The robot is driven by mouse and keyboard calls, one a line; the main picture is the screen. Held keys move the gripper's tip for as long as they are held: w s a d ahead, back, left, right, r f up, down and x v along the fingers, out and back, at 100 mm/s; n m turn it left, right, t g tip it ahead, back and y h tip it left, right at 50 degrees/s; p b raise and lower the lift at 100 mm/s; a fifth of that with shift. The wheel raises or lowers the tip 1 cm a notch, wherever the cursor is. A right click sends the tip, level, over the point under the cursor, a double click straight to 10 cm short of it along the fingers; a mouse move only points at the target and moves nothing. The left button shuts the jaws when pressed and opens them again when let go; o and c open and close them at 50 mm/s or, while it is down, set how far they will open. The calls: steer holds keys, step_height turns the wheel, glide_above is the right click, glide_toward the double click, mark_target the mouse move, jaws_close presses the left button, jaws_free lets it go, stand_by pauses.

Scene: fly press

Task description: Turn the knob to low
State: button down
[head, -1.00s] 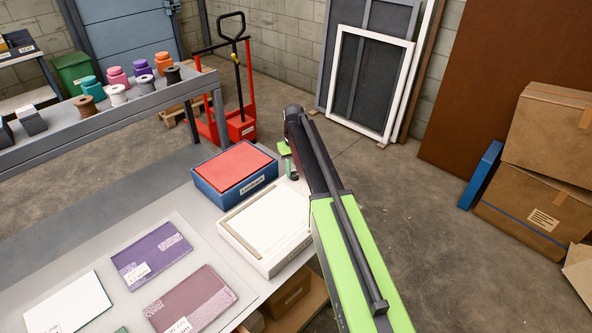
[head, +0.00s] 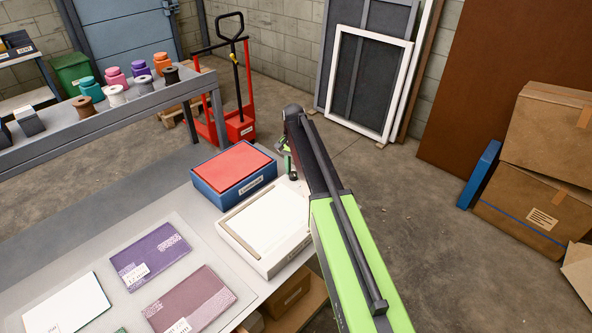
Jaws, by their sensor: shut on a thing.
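My gripper (head: 289,165) is at the far end of my green and black arm, just right of the blue box with the red top. Only a small part of its dark and green jaws shows; my own arm covers the rest. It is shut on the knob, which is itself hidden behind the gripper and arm. No dial marks or low setting can be made out.
The blue box (head: 204,186) and a white framed tray (head: 268,230) stand on the grey table close to my arm. Purple and mauve books (head: 150,257) lie at the left. A red pallet truck (head: 240,130) stands behind. Cardboard boxes (head: 525,205) are at the right.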

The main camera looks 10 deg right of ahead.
mark_target(294, 173)
steer(key=shift+m, duration=0.5)
steer(key=c, duration=1)
jaws_free()
steer(key=shift+c, duration=0.2)
steer(key=shift+r, duration=0.1)
step_height(294, 173, up, 17)
steer(key=p, duration=1.7)
steer(key=shift+r, duration=0.15)
